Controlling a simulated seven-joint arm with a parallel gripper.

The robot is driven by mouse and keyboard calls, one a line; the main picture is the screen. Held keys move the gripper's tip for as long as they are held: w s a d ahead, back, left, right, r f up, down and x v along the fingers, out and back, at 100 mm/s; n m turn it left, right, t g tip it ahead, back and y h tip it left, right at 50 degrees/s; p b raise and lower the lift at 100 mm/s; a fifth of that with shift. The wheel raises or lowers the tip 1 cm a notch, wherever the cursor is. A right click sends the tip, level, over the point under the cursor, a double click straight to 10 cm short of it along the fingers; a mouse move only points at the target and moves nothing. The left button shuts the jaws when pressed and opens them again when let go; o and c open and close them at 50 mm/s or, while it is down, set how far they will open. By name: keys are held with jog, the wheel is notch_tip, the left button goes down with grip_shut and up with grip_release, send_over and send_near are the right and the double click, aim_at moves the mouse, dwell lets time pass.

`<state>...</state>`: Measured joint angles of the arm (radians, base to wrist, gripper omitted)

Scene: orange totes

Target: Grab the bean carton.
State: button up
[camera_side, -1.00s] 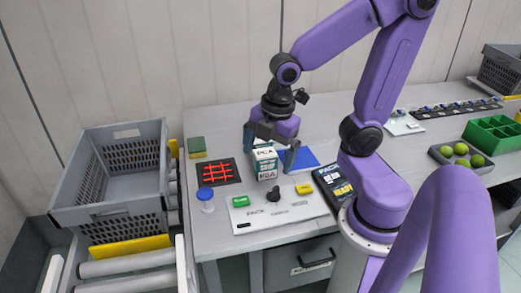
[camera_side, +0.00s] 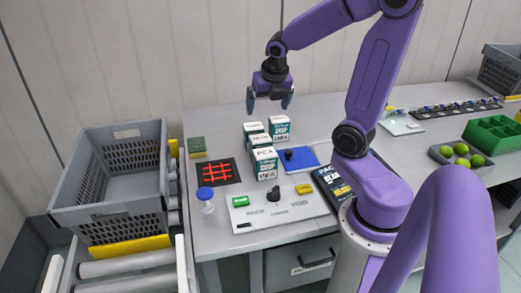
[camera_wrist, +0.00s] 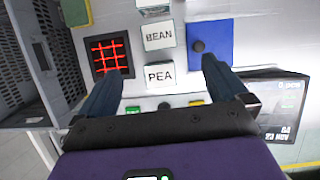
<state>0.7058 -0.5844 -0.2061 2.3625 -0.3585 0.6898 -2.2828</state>
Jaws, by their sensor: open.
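The bean carton (camera_wrist: 159,37) shows its white top labelled BEAN in the wrist view, directly behind the pea carton (camera_wrist: 160,73). My gripper (camera_side: 268,103) is open and empty, held above and behind the cartons, touching none. In the wrist view my gripper's (camera_wrist: 160,84) two fingers spread to either side of the pea carton.
Another carton (camera_side: 280,128) stands at the back right. A blue pad (camera_side: 301,160) with a dark knob lies right of the row, a red-grid black square (camera_side: 218,172) left. A button panel (camera_side: 285,209) lies in front. A grey crate (camera_side: 110,205) stands left.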

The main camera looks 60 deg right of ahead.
send_over(261, 138)
jog(key=s+a, duration=0.1)
jog(key=s, duration=0.1)
jog(key=f, duration=0.9)
jog(key=shift+w+a+f, duration=0.1)
jog(key=shift+w+f, duration=0.1)
jog(key=shift+f, duration=0.1)
jog(key=shift+x, duration=3.05)
jog(key=shift+a, duration=0.2)
jog(key=c, duration=1.2)
jog(key=shift+r, duration=0.1)
